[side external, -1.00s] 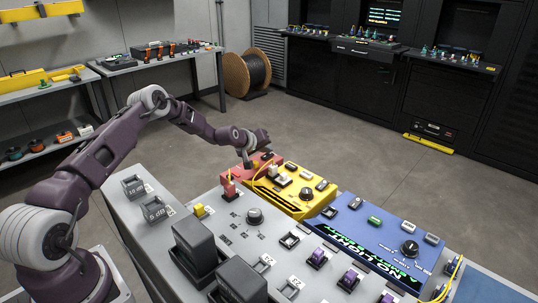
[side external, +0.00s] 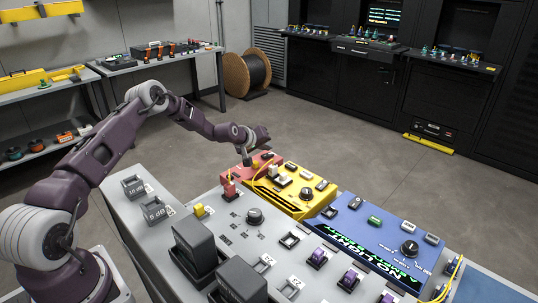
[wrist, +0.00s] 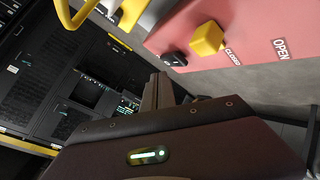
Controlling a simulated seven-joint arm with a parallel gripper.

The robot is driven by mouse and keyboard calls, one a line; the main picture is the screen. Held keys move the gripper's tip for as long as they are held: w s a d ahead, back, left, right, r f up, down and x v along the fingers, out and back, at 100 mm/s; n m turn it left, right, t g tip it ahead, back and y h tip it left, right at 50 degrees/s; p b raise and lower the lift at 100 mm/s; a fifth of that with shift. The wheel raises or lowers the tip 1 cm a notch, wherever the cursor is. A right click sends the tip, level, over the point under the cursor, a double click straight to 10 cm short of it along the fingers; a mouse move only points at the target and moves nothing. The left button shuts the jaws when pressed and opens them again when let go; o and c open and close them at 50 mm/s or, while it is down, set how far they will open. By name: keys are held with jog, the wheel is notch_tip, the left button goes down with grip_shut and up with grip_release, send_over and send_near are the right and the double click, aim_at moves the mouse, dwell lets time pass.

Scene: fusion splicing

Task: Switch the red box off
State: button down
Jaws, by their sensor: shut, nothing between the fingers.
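The red box (side external: 259,160) sits at the far end of the bench, partly hidden behind my gripper (side external: 247,160) in the side view. In the wrist view the red box (wrist: 232,28) shows a yellow knob (wrist: 207,39), a small black switch (wrist: 174,59) and the words CLOSED and OPEN. My gripper (wrist: 157,92) is shut and empty, pointing at the box, its fingertips close to the black switch. I cannot tell whether they touch it. The switch's on or off position is not clear.
A yellow box (side external: 291,204) with knobs and a yellow cable adjoins the red box, and a blue box (side external: 377,222) lies beyond it. A red piece (side external: 230,187) stands upright on the grey panel nearby.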

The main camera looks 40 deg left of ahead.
aim_at(265, 156)
jog(key=shift+s+r, duration=0.2)
jog(key=shift+r, duration=1.05)
jog(key=shift+s+r, duration=0.15)
jog(key=shift+r, duration=1.1)
jog(key=s+d+r+m+g+h, duration=0.1)
jog(key=s+d+r+m, duration=0.3)
jog(key=s+d+r, duration=0.5)
jog(key=s+d+r+m+g, duration=0.1)
jog(key=s+d+r+m, duration=0.2)
jog(key=s+d+r, duration=0.6)
jog(key=s+d+r+m+g, duration=0.1)
jog(key=s+d+r, duration=0.15)
jog(key=s, duration=0.35)
jog(key=s+d+r+m, duration=0.1)
jog(key=s+r, duration=0.3)
jog(key=s, duration=0.2)
jog(key=s+d+f+m+g, duration=0.1)
jog(key=s, duration=0.9)
jog(key=s+d+f+m+g, duration=0.1)
jog(key=s+d+f, duration=0.1)
jog(key=s, duration=0.8)
jog(key=shift+s+f+h, duration=0.3)
jog(key=shift+s+h, duration=0.05)
jog(key=shift+h, duration=0.05)
